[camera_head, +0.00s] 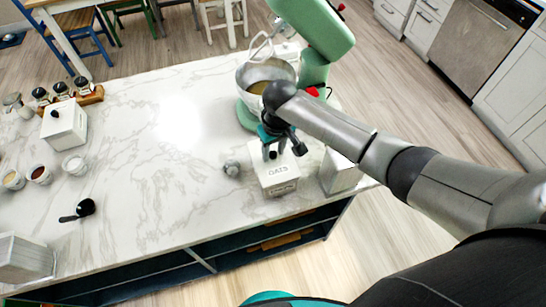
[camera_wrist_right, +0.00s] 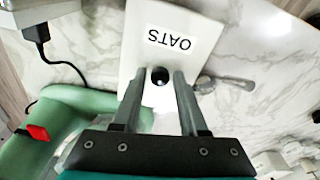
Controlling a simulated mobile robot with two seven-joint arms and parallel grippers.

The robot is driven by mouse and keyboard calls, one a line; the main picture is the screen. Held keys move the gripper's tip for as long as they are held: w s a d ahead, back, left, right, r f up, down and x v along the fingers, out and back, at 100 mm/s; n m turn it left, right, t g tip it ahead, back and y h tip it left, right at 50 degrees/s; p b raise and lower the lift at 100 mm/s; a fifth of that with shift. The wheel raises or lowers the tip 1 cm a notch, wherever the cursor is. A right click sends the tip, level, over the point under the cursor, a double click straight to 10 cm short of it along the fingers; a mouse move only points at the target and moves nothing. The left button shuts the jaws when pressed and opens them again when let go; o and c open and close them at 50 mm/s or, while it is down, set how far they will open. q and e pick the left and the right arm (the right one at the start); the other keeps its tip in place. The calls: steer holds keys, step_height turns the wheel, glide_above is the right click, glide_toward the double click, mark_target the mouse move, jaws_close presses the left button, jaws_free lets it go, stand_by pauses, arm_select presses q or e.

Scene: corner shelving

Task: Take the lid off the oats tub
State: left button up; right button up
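The oats tub (camera_head: 278,186) is a white box labelled OATS, standing near the front right edge of the marble counter. Its label also shows upside down in the right wrist view (camera_wrist_right: 172,40). A round black knob (camera_wrist_right: 160,77) sits on its white lid. Whether the fingertips are level with the knob is hard to tell. My left gripper is not in view.
A green stand mixer (camera_head: 315,42) with a metal bowl (camera_head: 252,76) stands right behind the tub. Another white box (camera_head: 341,174) is close on its right. A small metal object (camera_head: 231,168) lies left of the tub. The counter's middle (camera_head: 165,150) is clear.

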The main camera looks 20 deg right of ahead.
jaws_close()
stand_by(0.4)
